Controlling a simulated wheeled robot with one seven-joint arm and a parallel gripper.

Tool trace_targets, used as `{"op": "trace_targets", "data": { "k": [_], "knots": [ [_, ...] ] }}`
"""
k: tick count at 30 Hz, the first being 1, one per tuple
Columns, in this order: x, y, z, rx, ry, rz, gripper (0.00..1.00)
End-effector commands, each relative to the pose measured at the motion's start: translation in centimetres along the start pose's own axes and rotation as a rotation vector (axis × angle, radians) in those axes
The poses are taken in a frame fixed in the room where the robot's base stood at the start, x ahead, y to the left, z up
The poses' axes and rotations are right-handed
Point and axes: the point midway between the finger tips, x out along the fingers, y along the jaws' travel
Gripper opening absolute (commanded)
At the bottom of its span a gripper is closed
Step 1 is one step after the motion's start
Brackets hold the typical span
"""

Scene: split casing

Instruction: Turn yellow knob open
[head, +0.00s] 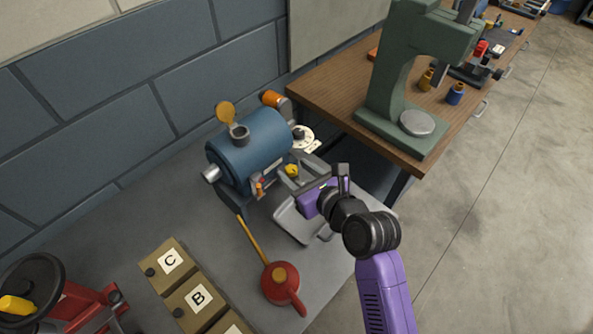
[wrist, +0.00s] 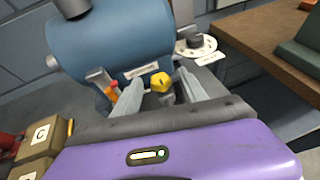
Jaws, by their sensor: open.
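The yellow knob (head: 291,170) sits low on the front right of a blue cylindrical casing (head: 250,148). In the wrist view the knob (wrist: 161,82) shows between and beyond the two grey fingers of my gripper (wrist: 160,90). My gripper (head: 300,176) is open, in front of the casing and close to the knob. I cannot tell whether the fingers touch it. A small orange-red part (head: 260,188) is on the casing to the left of the knob, just outside the left finger in the wrist view (wrist: 112,92).
A white dial (head: 302,138) stands right of the casing. A red oil can (head: 281,282) and lettered boxes (head: 198,297) are on the grey bench in front. A grey tray (head: 292,222) lies below my gripper. A wooden table (head: 335,88) with a green press (head: 392,85) stands at right.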

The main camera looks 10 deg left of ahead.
Motion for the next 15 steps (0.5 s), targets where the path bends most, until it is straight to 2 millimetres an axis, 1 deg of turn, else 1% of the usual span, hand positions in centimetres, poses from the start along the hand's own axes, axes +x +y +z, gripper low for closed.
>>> {"op": "trace_targets", "data": {
  "k": [5, 6, 8, 12, 13, 15],
  "knots": [
    [0.00, 0.01, -0.01, 0.000, 0.000, 0.000, 0.50],
    [0.00, 0.00, 0.00, 0.000, 0.000, 0.000, 0.42],
    [-0.01, 0.01, -0.01, 0.000, 0.000, 0.000, 0.31],
    [-0.02, 0.00, -0.01, 0.000, 0.000, 0.000, 0.03],
    [-0.02, 0.01, -0.01, 0.000, 0.000, 0.000, 0.00],
    [-0.02, 0.01, -0.01, 0.000, 0.000, 0.000, 0.00]
  ]
}}
